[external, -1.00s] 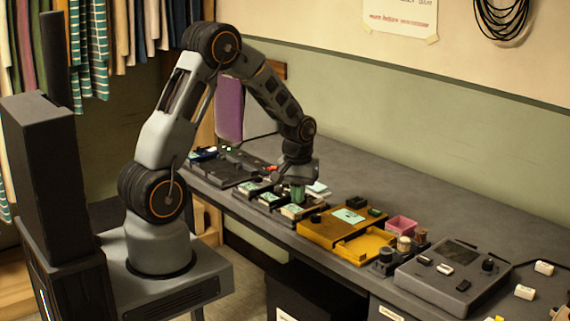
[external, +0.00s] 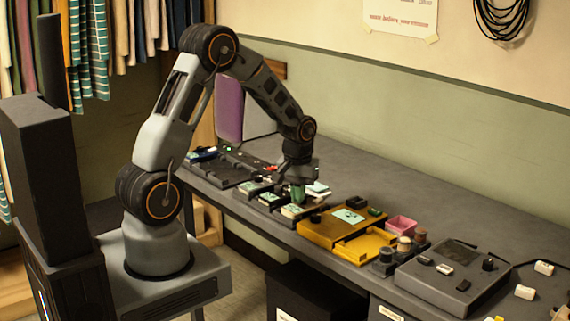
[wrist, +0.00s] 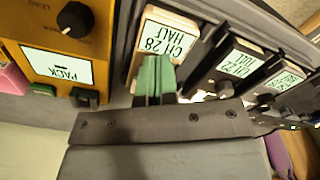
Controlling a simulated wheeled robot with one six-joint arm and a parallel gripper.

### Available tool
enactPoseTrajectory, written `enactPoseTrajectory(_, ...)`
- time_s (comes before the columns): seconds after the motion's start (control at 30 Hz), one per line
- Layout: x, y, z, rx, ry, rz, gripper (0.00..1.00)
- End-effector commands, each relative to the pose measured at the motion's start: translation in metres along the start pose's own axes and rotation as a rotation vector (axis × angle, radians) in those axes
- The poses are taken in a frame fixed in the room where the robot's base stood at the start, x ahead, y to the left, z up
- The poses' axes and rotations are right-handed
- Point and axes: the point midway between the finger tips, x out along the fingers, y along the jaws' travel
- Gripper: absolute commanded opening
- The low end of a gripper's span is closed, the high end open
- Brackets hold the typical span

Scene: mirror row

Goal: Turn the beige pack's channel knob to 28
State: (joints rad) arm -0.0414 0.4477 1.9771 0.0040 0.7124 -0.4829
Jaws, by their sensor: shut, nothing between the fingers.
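The beige pack (wrist: 133,72) lies in the dark tray and shows a label reading "CH 28 HALF" (wrist: 168,37) in the wrist view. In the external view the beige pack (external: 293,211) is the rack's nearest pack, under my gripper (external: 298,195). My gripper (wrist: 154,78) has green fingers, closed together with nothing between them, at the pack's end just below the label. The channel knob is not visible; the fingers cover that end. I cannot tell whether they touch the pack.
Two similar packs, one labelled "CH 22 FULL" (wrist: 237,62), lie beside it in the same row. A mustard case (external: 327,228) with a black knob stands close on the other side. The grey table behind the row (external: 400,195) is clear.

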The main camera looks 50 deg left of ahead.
Motion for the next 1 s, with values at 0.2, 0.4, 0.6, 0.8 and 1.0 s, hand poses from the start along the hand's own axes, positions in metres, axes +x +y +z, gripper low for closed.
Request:
enactPoseTrajectory(0.2, 0.011, 0.003, 0.010, 0.009, -0.015, 0.000, 0.00)
enactPoseTrajectory(0.4, 0.009, 0.003, 0.016, 0.010, -0.013, 0.000, 0.00)
enactPoseTrajectory(0.6, -0.004, 0.003, 0.017, 0.009, -0.013, -0.002, 0.00)
enactPoseTrajectory(0.8, -0.030, -0.002, 0.013, -0.001, -0.010, 0.000, 0.00)
enactPoseTrajectory(1.0, -0.054, -0.005, 0.011, -0.006, -0.008, 0.000, 0.00)
